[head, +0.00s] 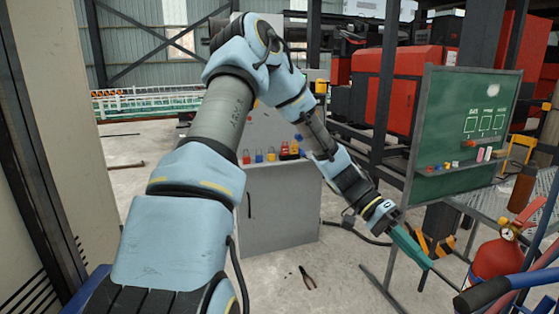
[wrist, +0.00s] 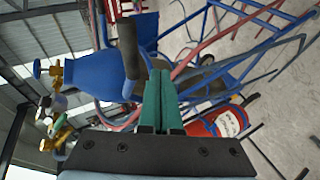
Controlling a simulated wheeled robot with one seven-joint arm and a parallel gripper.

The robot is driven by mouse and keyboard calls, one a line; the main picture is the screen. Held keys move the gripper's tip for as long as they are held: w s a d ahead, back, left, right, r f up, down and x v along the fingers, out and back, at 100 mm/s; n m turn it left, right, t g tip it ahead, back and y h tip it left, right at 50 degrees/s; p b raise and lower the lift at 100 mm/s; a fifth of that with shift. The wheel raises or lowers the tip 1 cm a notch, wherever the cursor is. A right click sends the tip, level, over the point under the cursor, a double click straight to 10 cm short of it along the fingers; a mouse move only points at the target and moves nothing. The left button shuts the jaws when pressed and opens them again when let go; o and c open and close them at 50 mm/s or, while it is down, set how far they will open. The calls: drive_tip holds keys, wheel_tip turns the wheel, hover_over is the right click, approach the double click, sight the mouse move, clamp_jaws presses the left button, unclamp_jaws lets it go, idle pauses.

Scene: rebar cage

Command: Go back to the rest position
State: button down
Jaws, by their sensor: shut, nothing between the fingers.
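My gripper (head: 428,264) is at the lower right in the head view, at the end of my outstretched arm. Its green fingers are together and empty. They also show in the wrist view (wrist: 163,80), pointing up the picture, with a blue gas cylinder (wrist: 85,80) and a red fire extinguisher (wrist: 222,122) beyond them. I cannot tell how far the fingertips are from these. In the head view the fire extinguisher (head: 495,258) stands to the right of the gripper.
A green chalkboard (head: 465,130) with a small ledge stands behind the gripper. A grey cabinet (head: 280,210) with several coloured padlocks on top is in the middle. Pliers (head: 307,278) lie on the floor. Blue tubing (head: 535,280) fills the lower right corner.

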drive_tip(key=w+a+r+n+t+y, duration=0.1)
drive_tip(key=a+n+t, duration=0.3)
drive_tip(key=a, duration=0.7)
drive_tip(key=w+a+r+n+t+y, duration=0.1)
drive_tip(key=w+a+n+t+y, duration=0.2)
drive_tip(key=a, duration=0.9)
drive_tip(key=w+a+r+n+t+y, duration=0.1)
drive_tip(key=a+n+t+y, duration=0.2)
drive_tip(key=a, duration=0.9)
drive_tip(key=shift+w+r+n+t+y, duration=0.2)
drive_tip(key=shift+w+n+t+y, duration=0.15)
drive_tip(key=shift+n+t, duration=0.5)
